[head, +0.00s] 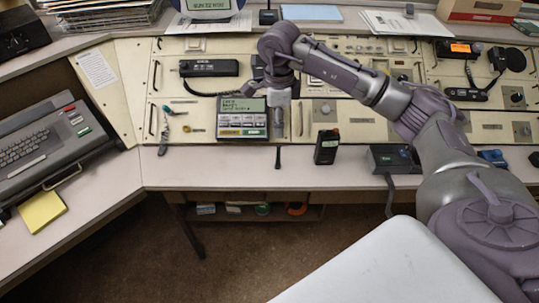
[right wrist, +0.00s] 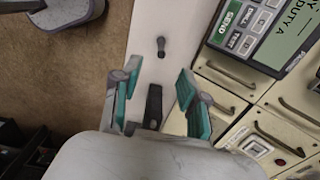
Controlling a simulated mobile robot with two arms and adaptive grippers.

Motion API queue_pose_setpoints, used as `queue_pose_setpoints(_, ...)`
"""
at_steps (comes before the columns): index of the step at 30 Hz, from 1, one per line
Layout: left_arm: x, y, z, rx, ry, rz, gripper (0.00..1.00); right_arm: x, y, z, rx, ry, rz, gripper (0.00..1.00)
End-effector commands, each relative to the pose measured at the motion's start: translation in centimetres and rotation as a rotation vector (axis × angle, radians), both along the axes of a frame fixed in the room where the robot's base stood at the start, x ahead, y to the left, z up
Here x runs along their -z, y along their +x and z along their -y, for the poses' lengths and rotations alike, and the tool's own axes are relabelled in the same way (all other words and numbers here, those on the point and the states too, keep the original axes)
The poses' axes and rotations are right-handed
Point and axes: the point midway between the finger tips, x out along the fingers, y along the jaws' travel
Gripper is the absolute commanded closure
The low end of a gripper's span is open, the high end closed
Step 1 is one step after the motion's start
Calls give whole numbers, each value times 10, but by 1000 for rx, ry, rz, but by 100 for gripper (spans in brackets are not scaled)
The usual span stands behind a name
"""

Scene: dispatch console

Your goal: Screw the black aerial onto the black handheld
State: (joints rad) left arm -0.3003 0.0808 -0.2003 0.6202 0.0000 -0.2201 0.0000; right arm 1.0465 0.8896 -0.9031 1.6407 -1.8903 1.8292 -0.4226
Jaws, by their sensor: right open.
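The black aerial (head: 278,158) is a short thin stick on the desk's front strip, below the pager-like screen unit. In the right wrist view the aerial (right wrist: 161,48) shows as a small dark stick with a rounded end, apparently upright. The black handheld (head: 327,148) stands upright to its right. In the right wrist view a narrow dark shape (right wrist: 153,105), which looks like the handheld, shows between the fingers. My right gripper (head: 277,125) is open and empty, pointing down above the desk. It also shows in the right wrist view (right wrist: 153,92). My left gripper is out of sight.
The screen unit (head: 243,118) stands just left of my right gripper. A dark box (head: 393,158) with a cable stands right of the handheld. The console panel (head: 215,60) rises behind. The desk strip (head: 225,178) is clear left of the aerial.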

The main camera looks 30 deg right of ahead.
Motion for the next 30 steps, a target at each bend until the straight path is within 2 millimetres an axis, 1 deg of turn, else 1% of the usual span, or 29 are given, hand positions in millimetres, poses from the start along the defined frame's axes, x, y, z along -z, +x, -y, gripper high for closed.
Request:
queue_pose_setpoints(5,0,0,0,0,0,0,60,0,0,-1,1,4,0,57)
queue_pose_setpoints(8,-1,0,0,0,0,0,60,5,0,-1,1,5,-2,57)
queue_pose_setpoints(11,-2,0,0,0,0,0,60,19,-1,-1,2,6,-6,57)
queue_pose_setpoints(18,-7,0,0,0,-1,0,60,66,-1,-1,1,7,-5,57)
queue_pose_setpoints(21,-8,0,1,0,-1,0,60,79,0,-1,2,7,-4,57)
queue_pose_setpoints(24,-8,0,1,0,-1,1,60,86,0,-1,2,7,-2,57)
queue_pose_setpoints(30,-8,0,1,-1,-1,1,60,87,0,-1,1,7,0,57)
